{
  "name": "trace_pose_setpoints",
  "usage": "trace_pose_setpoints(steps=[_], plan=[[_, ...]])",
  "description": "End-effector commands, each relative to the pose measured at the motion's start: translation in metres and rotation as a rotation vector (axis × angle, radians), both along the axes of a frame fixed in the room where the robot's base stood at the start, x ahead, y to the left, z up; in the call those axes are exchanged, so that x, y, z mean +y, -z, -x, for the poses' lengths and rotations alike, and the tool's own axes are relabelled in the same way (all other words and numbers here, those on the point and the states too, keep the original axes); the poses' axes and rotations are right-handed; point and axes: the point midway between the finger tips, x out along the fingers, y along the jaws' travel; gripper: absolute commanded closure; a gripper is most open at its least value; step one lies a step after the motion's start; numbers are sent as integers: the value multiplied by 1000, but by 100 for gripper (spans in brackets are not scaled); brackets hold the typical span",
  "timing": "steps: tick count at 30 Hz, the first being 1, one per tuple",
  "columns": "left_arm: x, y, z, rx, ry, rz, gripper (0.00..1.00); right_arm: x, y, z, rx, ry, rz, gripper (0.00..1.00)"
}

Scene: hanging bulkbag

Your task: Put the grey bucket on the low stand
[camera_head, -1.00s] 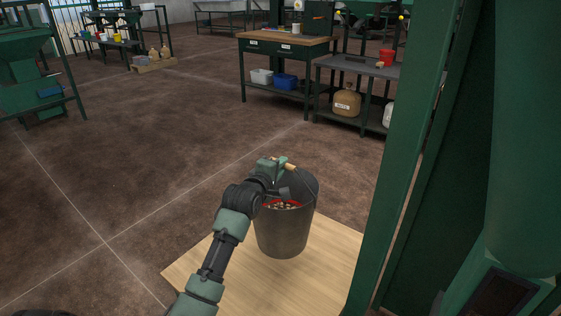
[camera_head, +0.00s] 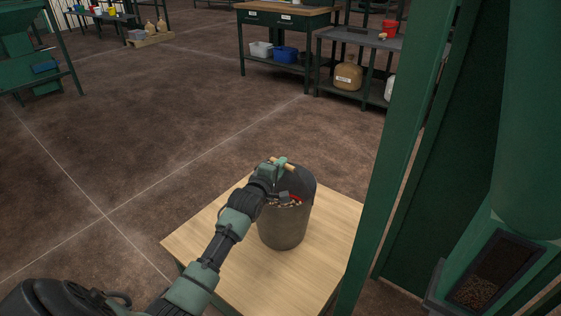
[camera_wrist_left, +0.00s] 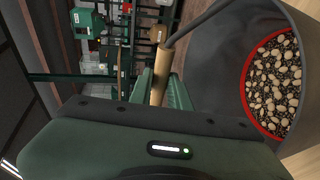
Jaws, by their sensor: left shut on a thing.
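The grey bucket (camera_head: 283,228) is upright over the wooden top of the low stand (camera_head: 215,245). I cannot tell whether its base touches the top. Inside are pale and dark lumps within a red ring, clearest in the left wrist view (camera_wrist_left: 272,85). My left gripper (camera_head: 276,167) is shut on the bucket's wooden handle grip (camera_head: 284,163), above the rim. In the left wrist view the grip (camera_wrist_left: 159,78) lies between the fingers, with the dark wire bail running to the bucket. My right gripper is not in view.
A green upright post (camera_head: 397,150) stands just right of the stand. Behind it is a green machine with a grain-filled chute (camera_head: 490,275). A workbench (camera_head: 282,14) and a grey shelf table (camera_head: 350,42) are at the back. The floor to the left is clear.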

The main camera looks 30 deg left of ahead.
Motion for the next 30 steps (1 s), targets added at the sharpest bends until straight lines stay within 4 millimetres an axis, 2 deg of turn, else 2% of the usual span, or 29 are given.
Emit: trace_pose_setpoints(steps=[7, 8, 10, 22, 26, 30], plan=[[0, -3, -2, -18, 1, -4, 100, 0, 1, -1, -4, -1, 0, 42], [0, 6, 0, -1, 0, 0, 80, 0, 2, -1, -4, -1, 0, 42], [0, 5, 0, -1, 0, 0, 60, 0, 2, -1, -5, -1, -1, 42], [-1, 4, 5, -1, 0, 1, 60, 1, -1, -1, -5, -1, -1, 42], [-5, -1, 21, -2, 1, 2, 60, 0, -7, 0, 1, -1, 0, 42], [-10, -7, 51, 1, 1, 2, 60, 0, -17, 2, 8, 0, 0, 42]])
